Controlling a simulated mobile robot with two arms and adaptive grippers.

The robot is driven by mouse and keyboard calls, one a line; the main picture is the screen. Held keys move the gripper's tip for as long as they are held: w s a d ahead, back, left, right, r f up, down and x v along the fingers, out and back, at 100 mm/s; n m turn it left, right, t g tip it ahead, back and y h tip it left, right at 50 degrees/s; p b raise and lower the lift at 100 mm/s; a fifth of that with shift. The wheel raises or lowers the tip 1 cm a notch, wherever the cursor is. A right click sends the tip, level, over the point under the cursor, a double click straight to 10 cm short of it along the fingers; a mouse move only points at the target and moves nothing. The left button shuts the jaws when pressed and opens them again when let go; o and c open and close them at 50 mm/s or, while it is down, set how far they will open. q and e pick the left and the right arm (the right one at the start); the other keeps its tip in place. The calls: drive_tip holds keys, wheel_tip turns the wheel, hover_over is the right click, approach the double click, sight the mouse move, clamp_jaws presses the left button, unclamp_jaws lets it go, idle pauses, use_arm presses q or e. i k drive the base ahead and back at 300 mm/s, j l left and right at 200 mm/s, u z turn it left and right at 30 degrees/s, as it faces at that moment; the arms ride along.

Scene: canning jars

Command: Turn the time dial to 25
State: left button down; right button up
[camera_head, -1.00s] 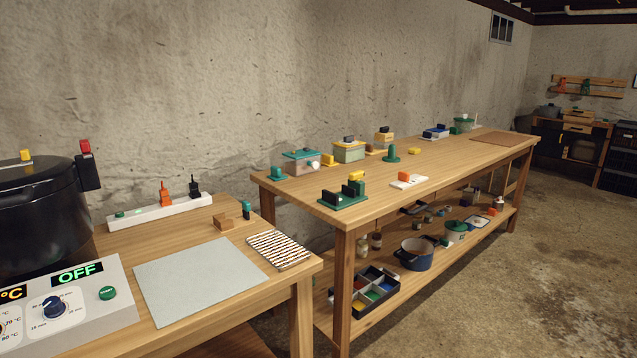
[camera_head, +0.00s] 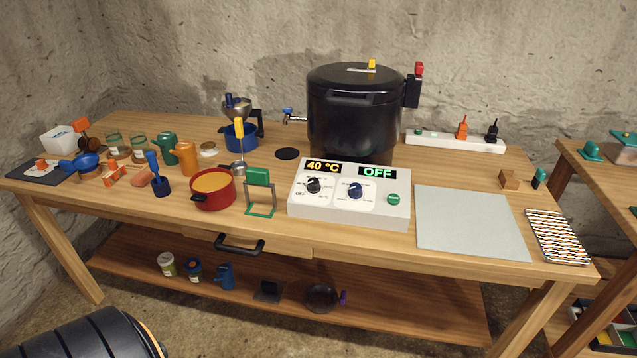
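The white control box (camera_head: 349,208) stands on the wooden table in front of the large black pot. Its right knob, a dark blue dial (camera_head: 355,190), sits under the display reading OFF (camera_head: 377,173); the minute marks around it are too small to read, so I cannot tell its setting. A black knob (camera_head: 313,185) sits to its left, under a display reading 40 °C (camera_head: 323,167). A green button (camera_head: 393,199) is at the box's right. Neither gripper is in view.
The black pot (camera_head: 352,115) stands behind the box. A red pot (camera_head: 213,190) and a green stand (camera_head: 258,191) are to its left, a grey mat (camera_head: 470,222) to its right. The table (camera_head: 360,242) has a black drawer handle (camera_head: 239,244) in front.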

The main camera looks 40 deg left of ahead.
sight(356, 192)
drive_tip(key=u, duration=1.05)
